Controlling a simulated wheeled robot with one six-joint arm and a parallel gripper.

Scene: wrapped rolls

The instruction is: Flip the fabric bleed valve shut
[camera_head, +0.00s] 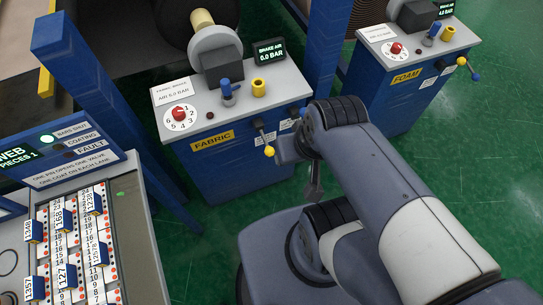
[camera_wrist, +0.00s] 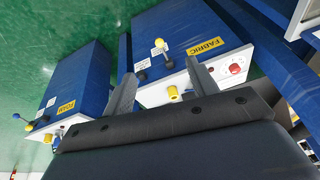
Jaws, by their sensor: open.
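The fabric stand (camera_head: 235,165) is a blue cabinet with a grey sloped top and a yellow FABRIC label (camera_head: 212,140). On its front, right of the label, is a dark valve lever (camera_head: 261,133) with a yellow knob (camera_head: 269,151) pointing down. In the wrist view the lever (camera_wrist: 164,53) and its yellow knob (camera_wrist: 160,43) show beyond my fingers, near the label (camera_wrist: 204,46). My gripper (camera_wrist: 160,72) is open and empty, with its fingers either side of the lever in the picture but apparently apart from it. In the head view my gripper (camera_head: 313,185) is partly hidden by my arm.
The fabric top carries a red dial (camera_head: 180,113), a blue knob (camera_head: 227,91), a yellow peg (camera_head: 258,88) and a display (camera_head: 269,52) reading 0.0 BAR. A similar foam stand (camera_head: 410,100) is at right. A tag board (camera_head: 80,235) stands at left. Green floor lies between.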

